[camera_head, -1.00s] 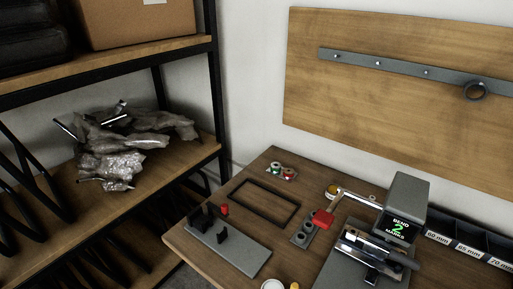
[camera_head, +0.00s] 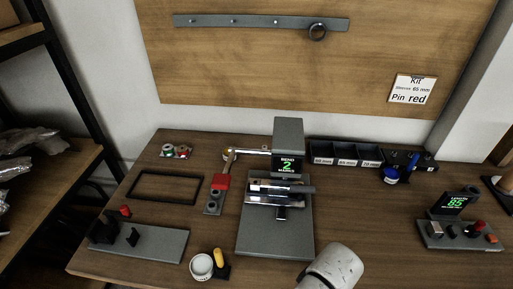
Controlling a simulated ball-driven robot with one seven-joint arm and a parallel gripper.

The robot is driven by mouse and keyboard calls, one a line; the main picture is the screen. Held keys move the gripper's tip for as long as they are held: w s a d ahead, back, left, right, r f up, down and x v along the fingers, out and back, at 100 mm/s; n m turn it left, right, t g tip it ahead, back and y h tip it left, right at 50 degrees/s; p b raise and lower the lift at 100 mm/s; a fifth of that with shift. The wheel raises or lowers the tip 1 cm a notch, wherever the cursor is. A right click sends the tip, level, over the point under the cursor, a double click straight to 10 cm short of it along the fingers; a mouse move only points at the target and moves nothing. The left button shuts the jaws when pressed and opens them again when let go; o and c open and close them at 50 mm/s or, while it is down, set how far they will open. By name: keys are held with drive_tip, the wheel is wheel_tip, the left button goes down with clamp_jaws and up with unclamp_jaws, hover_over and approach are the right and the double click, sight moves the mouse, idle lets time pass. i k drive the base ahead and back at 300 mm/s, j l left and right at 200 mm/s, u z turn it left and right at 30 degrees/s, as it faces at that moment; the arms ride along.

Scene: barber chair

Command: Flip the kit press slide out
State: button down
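The press stands in the middle of the bench, with a tall grey block (camera_head: 289,133) at its back and a grey base plate (camera_head: 274,240) in front. Its small screen (camera_head: 289,165) reads "BEND 2 MARKS" in green and white. In front of the screen lies a shiny metal slide-like part (camera_head: 268,187) with a dark cylindrical bar across it, pointing right. I cannot tell how far the slide is out. A white rounded link of my arm shows at the bottom, right of the base plate. My gripper is not in view.
A white cup (camera_head: 201,266) sits near the front. Labelled bins (camera_head: 345,153) stand behind right; a "65" display (camera_head: 454,203) stands at far right. Bench right of the press is mostly clear.

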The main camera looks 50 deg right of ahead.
sight(280, 198)
drive_tip(key=i+l+z, duration=0.1)
drive_tip(key=z, duration=0.4)
drive_tip(key=i+z, duration=0.3)
drive_tip(key=z, duration=0.2)
drive_tip(key=k+z, duration=0.15)
drive_tip(key=i, duration=0.15)
drive_tip(key=u, duration=0.05)
